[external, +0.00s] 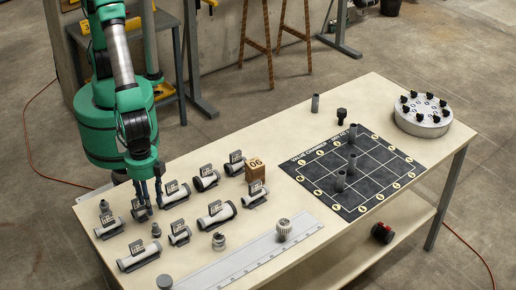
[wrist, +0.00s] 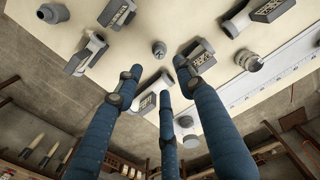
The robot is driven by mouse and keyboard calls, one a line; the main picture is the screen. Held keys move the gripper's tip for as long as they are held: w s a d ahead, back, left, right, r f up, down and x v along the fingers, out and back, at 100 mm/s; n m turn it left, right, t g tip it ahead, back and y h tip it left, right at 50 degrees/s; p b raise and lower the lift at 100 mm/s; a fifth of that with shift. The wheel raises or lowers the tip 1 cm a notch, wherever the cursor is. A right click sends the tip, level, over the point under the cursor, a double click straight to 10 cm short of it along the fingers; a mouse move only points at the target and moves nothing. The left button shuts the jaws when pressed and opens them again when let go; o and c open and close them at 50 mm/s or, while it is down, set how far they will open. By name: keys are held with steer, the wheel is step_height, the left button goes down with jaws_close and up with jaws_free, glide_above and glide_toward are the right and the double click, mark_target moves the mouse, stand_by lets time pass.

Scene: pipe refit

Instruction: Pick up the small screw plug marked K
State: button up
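I cannot read a K on any part in either view, so I cannot tell which one is the K plug. Small dark grey plug-like parts stand among the tagged pipe pieces, one at the left (external: 103,206) and one nearer the front (external: 156,230) in the external view. The wrist view shows a small round grey plug (wrist: 159,49). My gripper (external: 146,204) is low over the table's left end, close to a tagged pipe piece (external: 140,213). Its blue fingers are spread in the wrist view (wrist: 150,82). A tagged piece (wrist: 150,96) shows between them, with no clear grip on it.
Tagged pipe pieces (external: 218,215) crowd the table's left half. A long ruler (external: 245,257) lies along the front edge, with a ribbed cap (external: 285,229) on it. A wooden block (external: 255,170), a black grid mat (external: 325,177) and a round grey drum (external: 422,125) stand further right.

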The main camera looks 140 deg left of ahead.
mark_target(155, 224)
step_height(155, 224, down, 6)
steer(key=shift+f+b, duration=0.15)
steer(key=shift+b, duration=0.3)
steer(key=shift+f, duration=0.1)
steer(key=shift+s+f+b, duration=0.15)
steer(key=shift+f+b, duration=0.45)
steer(key=shift+f, duration=1.95)
jaws_close()
